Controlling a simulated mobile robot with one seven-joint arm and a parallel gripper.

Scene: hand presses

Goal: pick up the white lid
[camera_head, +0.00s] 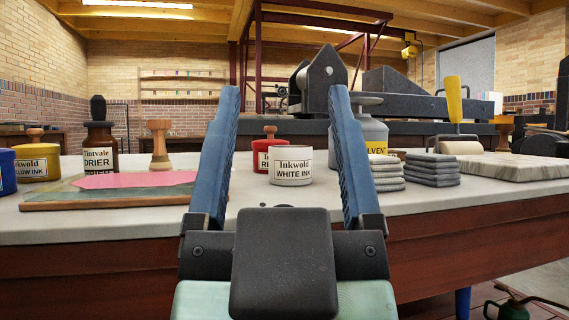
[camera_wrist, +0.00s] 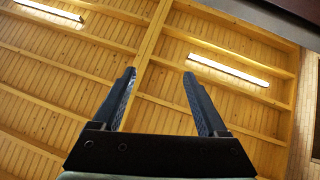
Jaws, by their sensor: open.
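My gripper (camera_head: 284,92) is open and empty, its two blue fingers raised in front of the table in the head view. In the wrist view my gripper (camera_wrist: 159,74) points up at the ceiling. The white ink tin (camera_head: 292,168) stands upright on the table and appears between the fingers, beyond them. No knob shows on its top, and I cannot make out a separate white lid. A small brown thing (camera_head: 397,154) shows partly behind the grey cloths; I cannot tell whether it belongs to a lid.
A red ink tin (camera_head: 262,158) with a wooden knob stands behind the white tin. Folded grey cloths (camera_head: 432,170) and a solvent can (camera_head: 374,135) are to the right. A drier bottle (camera_head: 99,140) and a yellow ink tin (camera_head: 37,163) stand left, near a pink sheet (camera_head: 135,180).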

